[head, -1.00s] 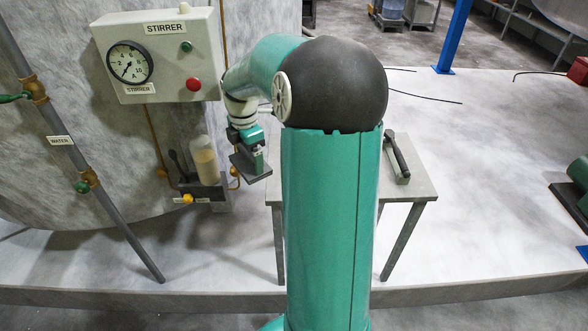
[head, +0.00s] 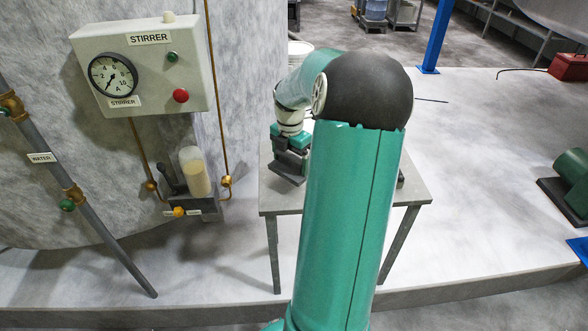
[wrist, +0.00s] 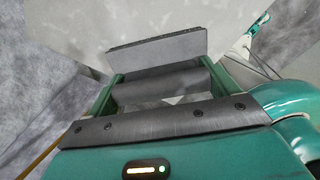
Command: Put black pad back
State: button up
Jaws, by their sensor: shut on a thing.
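My gripper (head: 291,152) is shut on the black pad (head: 287,174), a dark flat slab hanging below the jaws. In the head view it is over the left part of the small grey table (head: 277,204); I cannot tell whether the pad touches the top. In the wrist view the pad (wrist: 158,50) shows as a dark grey slab just beyond my gripper (wrist: 160,80), with its long face across the jaws. My arm hides much of the table's middle and right.
A stirrer box (head: 145,65) with a gauge stands left on the big tank. Below it are a sight glass (head: 194,172) and a yellow knob (head: 179,212). A sloping water pipe (head: 95,215) is at far left. Floor right of the table is open, up to a green machine (head: 574,180).

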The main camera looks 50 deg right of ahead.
aim_at(294, 169)
jog(key=shift+s+d+f, duration=0.15)
jog(key=shift+d+f, duration=0.2)
jog(key=shift+f, duration=0.2)
jog(key=shift+d+f, duration=0.15)
jog(key=shift+f, duration=0.75)
jog(key=shift+d+f, duration=0.1)
jog(key=shift+f, duration=0.8)
jog(key=shift+f, duration=0.1)
jog(key=o, duration=0.8)
jog(key=shift+o, duration=0.2)
notch_tip(294, 169, up, 12)
jog(key=shift+r, duration=0.1)
